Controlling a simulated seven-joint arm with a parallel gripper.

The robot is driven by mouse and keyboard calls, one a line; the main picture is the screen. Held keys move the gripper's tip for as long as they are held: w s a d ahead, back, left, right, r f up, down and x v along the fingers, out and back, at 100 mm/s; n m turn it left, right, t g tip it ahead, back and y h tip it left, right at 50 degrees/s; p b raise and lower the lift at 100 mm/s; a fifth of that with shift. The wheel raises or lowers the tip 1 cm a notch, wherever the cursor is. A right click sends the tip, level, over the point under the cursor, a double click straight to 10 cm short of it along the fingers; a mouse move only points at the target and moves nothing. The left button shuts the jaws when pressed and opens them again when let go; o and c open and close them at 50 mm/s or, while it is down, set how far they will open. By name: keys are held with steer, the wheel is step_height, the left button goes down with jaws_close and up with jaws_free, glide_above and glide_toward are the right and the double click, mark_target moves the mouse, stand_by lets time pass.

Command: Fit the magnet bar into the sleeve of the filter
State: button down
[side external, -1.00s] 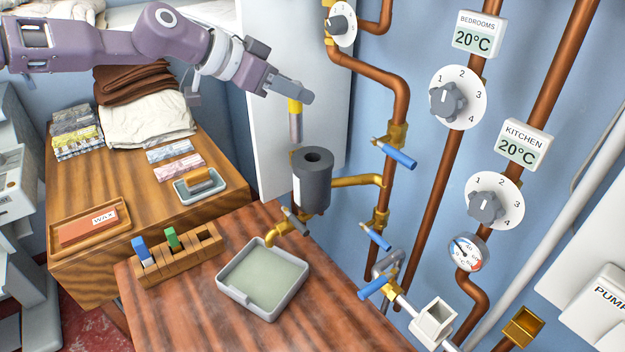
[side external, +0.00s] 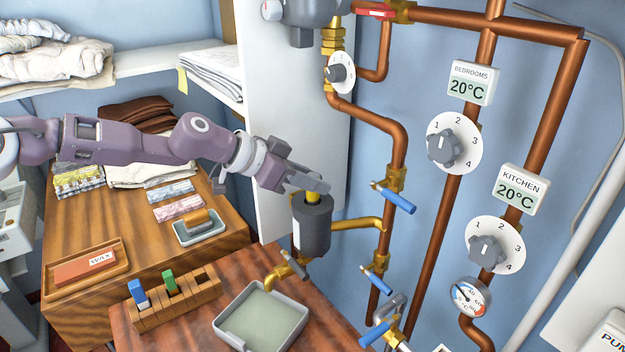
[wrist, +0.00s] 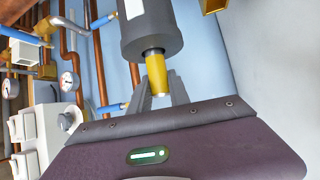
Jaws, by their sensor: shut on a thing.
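The filter is a dark grey cylinder (side external: 313,232) with a white label, standing upright at the wall pipes. It also shows in the wrist view (wrist: 165,32). The magnet bar has a yellow grip end (side external: 312,197), which shows above the filter's top. In the wrist view the yellow end (wrist: 159,76) projects from the filter's central sleeve opening, with a short metal stretch visible at the mouth. The rest of the bar is hidden inside. My gripper (side external: 318,187) is shut on the yellow end, just above the filter. Its grey fingers (wrist: 160,92) flank the bar in the wrist view.
A brass pipe (side external: 358,223) joins the filter on the right, and a tap (side external: 292,265) sits below it. A grey tray (side external: 262,316) and a wooden rack (side external: 172,298) stand on the bench. Copper pipes with blue-handled valves (side external: 397,200) run close on the right.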

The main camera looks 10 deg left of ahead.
steer(key=c, duration=1.2)
jaws_free()
steer(key=shift+c, duration=0.2)
steer(key=v, duration=1.2)
steer(key=shift+s+r, duration=0.1)
